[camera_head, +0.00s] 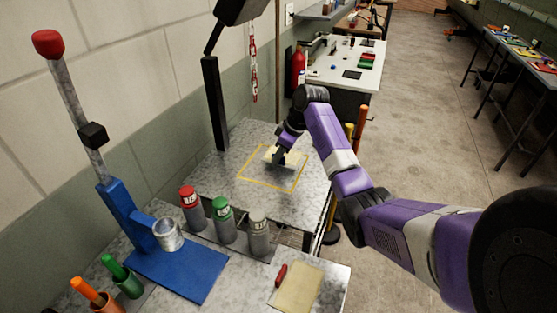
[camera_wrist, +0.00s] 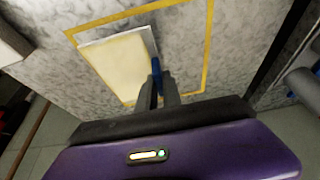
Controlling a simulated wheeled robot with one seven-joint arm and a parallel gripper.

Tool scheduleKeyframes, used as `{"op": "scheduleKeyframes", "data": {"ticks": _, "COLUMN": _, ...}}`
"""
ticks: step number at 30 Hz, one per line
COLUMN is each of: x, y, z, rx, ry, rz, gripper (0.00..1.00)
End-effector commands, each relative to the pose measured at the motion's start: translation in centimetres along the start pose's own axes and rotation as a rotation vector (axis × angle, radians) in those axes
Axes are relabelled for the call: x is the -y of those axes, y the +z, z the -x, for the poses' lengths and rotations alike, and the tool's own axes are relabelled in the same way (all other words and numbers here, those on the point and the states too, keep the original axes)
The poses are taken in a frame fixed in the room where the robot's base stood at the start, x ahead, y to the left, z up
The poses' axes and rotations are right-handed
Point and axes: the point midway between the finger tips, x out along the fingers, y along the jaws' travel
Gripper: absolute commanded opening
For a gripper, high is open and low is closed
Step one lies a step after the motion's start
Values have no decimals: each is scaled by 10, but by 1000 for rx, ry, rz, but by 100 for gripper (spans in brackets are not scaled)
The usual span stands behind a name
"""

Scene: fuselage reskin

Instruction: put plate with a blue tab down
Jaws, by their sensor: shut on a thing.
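The plate (camera_wrist: 117,62) is cream with a pale grey edge, and its blue tab (camera_wrist: 156,70) shows in the wrist view. My gripper (camera_wrist: 160,88) is shut on the blue tab. The plate is over or on the speckled table, mostly inside a yellow outlined square (camera_wrist: 208,50); I cannot tell whether it touches the surface. In the head view the plate (camera_head: 293,157) is partly hidden by my gripper (camera_head: 279,160), near the far side of the yellow outline (camera_head: 262,184).
Red (camera_head: 190,207), green (camera_head: 222,218) and grey (camera_head: 257,234) bottles stand in front of the marked table. Another cream plate (camera_head: 299,289) with a red tab (camera_head: 281,275) lies nearer. A blue press (camera_head: 130,215) stands at left. A black post (camera_head: 214,103) rises behind.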

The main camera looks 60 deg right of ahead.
Motion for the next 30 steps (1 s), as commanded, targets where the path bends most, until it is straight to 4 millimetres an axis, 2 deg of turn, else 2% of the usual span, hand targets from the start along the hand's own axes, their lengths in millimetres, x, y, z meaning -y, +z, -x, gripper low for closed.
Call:
{"op": "scheduleKeyframes", "data": {"ticks": 3, "x": 0, "y": 6, "z": -14, "rx": 1, "ry": -1, "rz": -1, "gripper": 0}}
{"op": "scheduleKeyframes", "data": {"ticks": 6, "x": 0, "y": 8, "z": -19, "rx": 0, "ry": 0, "rz": -1, "gripper": 0}}
{"op": "scheduleKeyframes", "data": {"ticks": 17, "x": 0, "y": 9, "z": -23, "rx": 0, "ry": 0, "rz": 0, "gripper": 0}}
{"op": "scheduleKeyframes", "data": {"ticks": 18, "x": 0, "y": 9, "z": -22, "rx": 0, "ry": 0, "rz": 0, "gripper": 16}}
{"op": "scheduleKeyframes", "data": {"ticks": 21, "x": 0, "y": 9, "z": -22, "rx": 0, "ry": 0, "rz": 0, "gripper": 31}}
{"op": "scheduleKeyframes", "data": {"ticks": 30, "x": 0, "y": 8, "z": -21, "rx": 0, "ry": 1, "rz": 0, "gripper": 31}}
